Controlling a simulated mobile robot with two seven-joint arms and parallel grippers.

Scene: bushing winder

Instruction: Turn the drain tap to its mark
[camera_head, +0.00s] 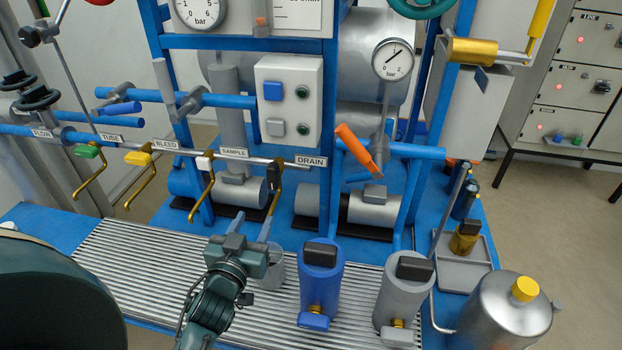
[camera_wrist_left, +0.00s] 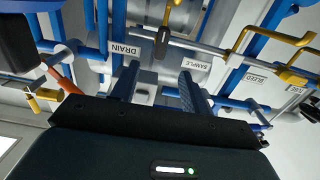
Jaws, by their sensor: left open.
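The DRAIN label (camera_head: 310,161) is on the pipe rail; it also shows in the left wrist view (camera_wrist_left: 125,50). A black-handled tap (camera_head: 274,175) with a brass lever hangs just left of it, between the SAMPLE label (camera_head: 234,152) and DRAIN. An orange lever (camera_head: 353,146) slants up just right of the DRAIN label. I cannot tell which of the two the label names, and I make out no mark. My left gripper (camera_head: 250,226) is open and empty, its fingers pointing up below the black-handled tap, seemingly apart from it. My right gripper is not in view.
Green (camera_head: 87,152), yellow (camera_head: 138,158) and white (camera_head: 204,163) handled taps line the rail to the left. A blue canister (camera_head: 321,280) and a grey canister (camera_head: 404,295) stand on the slatted shelf right of my gripper. A switch box (camera_head: 289,100) is above the rail.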

